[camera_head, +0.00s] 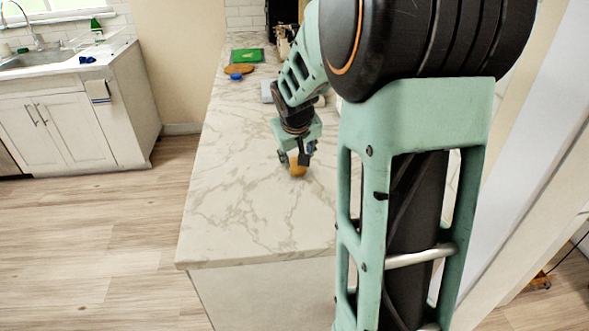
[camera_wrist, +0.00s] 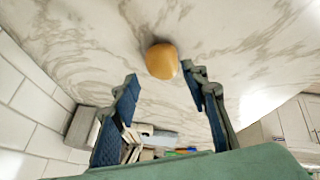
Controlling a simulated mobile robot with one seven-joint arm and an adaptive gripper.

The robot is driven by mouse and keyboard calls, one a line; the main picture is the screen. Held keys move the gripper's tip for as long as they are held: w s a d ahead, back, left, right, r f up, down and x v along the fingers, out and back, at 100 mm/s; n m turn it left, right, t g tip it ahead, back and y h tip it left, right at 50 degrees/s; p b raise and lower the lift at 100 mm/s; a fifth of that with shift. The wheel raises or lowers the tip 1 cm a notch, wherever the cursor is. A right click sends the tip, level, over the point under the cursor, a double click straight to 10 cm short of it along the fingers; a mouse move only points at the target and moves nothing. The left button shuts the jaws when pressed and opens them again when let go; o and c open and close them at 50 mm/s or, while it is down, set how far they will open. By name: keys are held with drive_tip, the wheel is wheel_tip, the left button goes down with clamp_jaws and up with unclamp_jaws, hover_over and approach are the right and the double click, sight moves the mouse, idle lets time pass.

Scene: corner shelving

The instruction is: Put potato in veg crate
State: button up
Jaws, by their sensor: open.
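The potato (camera_head: 298,170) is a small yellow-brown lump on the marble counter, below my gripper (camera_head: 294,159) in the head view. In the wrist view the potato (camera_wrist: 162,61) lies just beyond the tips of my gripper (camera_wrist: 160,74), roughly in line with the gap between the blue-padded fingers. The fingers are spread apart with nothing between them. I cannot tell whether a fingertip touches the potato. I cannot make out a veg crate for certain in either view; my arm hides part of the counter.
The counter (camera_head: 235,190) is clear left of and in front of the potato. Farther back lie a blue item (camera_head: 236,76), a brown board (camera_head: 239,69) and a green item (camera_head: 248,56). A grey box (camera_wrist: 80,127) stands near the tiled wall (camera_wrist: 28,100).

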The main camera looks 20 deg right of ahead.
drive_tip(key=shift+w+x, duration=0.1)
drive_tip(key=shift+x, duration=1.7)
drive_tip(key=shift+w+x, duration=0.15)
drive_tip(key=shift+x, duration=1.65)
drive_tip(key=shift+a+r, duration=0.1)
drive_tip(key=shift+r, duration=0.05)
drive_tip(key=shift+c, duration=0.5)
drive_tip(key=c, duration=0.9)
drive_tip(key=shift+r, duration=0.15)
